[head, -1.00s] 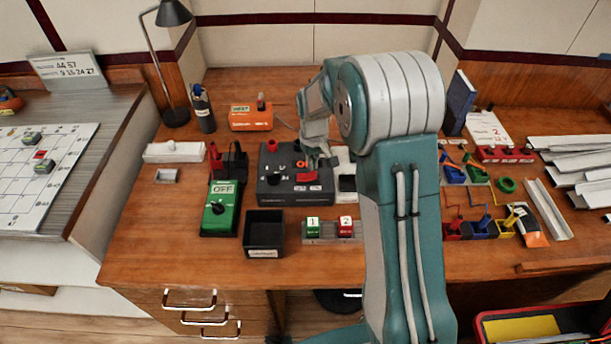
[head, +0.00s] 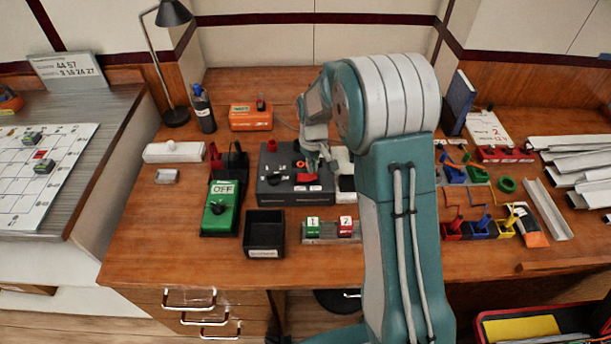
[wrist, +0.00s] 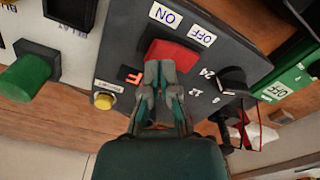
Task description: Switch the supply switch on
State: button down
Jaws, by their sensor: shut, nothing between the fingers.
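The supply switch is likely the red rocker (wrist: 172,55) on a dark grey box (head: 271,191). The rocker also shows in the head view (head: 305,179), partly covered by my gripper. White ON and OFF labels lie along its far side in the wrist view, ON to the left and OFF to the right. My gripper (wrist: 160,70) is shut and empty, its tips overlapping the rocker's near edge. I cannot tell whether they touch it. A small red display (wrist: 130,75) beside the rocker is partly visible and shows an F-like character.
A black knob (wrist: 232,82) with numbers and a yellow button (wrist: 103,100) flank my gripper. A green box (head: 221,212) marked OFF stands left of the grey box. A black bin (head: 264,234) and numbered blocks (head: 345,227) stand in front. Bare wood lies along the front edge.

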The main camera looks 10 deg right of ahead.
jog(key=shift+f, duration=0.95)
dwell(0.5)
jog(key=shift+r, duration=3.55)
